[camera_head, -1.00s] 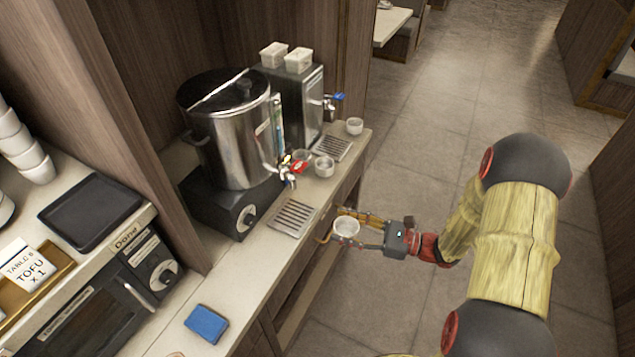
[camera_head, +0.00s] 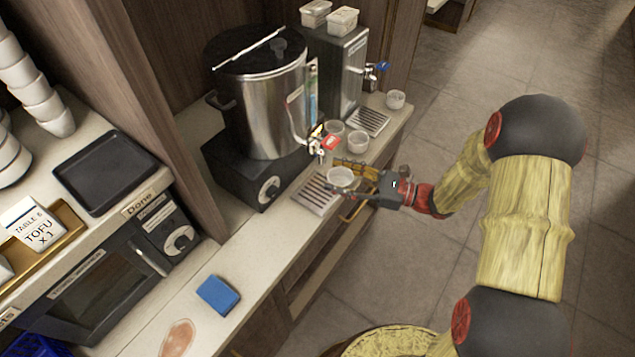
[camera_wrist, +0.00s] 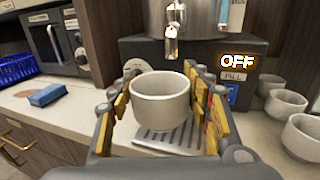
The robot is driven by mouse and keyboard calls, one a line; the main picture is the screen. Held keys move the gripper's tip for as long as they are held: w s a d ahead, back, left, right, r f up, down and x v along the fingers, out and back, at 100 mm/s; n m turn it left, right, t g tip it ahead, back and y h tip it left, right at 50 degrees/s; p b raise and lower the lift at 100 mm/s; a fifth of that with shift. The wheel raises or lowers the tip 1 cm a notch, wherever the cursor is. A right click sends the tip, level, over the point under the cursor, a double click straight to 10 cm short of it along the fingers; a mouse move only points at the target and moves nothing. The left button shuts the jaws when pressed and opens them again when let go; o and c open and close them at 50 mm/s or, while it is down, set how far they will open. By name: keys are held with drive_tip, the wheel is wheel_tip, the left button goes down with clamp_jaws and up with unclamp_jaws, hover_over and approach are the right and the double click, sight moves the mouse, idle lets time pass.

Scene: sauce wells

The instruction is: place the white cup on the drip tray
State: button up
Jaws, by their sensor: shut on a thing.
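The white cup (camera_head: 341,177) is held upright between the fingers of my gripper (camera_head: 352,182), which is shut on it. In the wrist view the cup (camera_wrist: 160,100) sits between the yellow-padded fingers. The drip tray (camera_head: 314,197), a slotted metal grille, lies on the counter below the urn's tap.
A steel urn (camera_head: 262,95) with a red-handled tap (camera_head: 328,143) stands behind the tray. Small white cups (camera_head: 357,142) stand to the right, near a second drip tray (camera_head: 367,121) under a blue-handled tap. A blue sponge (camera_head: 218,294) lies on the front counter.

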drive_tip(key=w+a+b, duration=0.1)
drive_tip(key=w+a, duration=0.3)
drive_tip(key=a, duration=0.1)
drive_tip(key=shift+w+a+f+b, duration=0.15)
drive_tip(key=shift+f+b, duration=0.55)
drive_tip(key=shift+f, duration=1.05)
drive_tip(key=shift+a+f+b, duration=0.2)
drive_tip(key=shift+f+b, duration=0.5)
drive_tip(key=shift+f, duration=1.05)
drive_tip(key=shift+f, duration=0.15)
drive_tip(key=o, duration=1.2)
drive_tip(key=shift+c, duration=0.2)
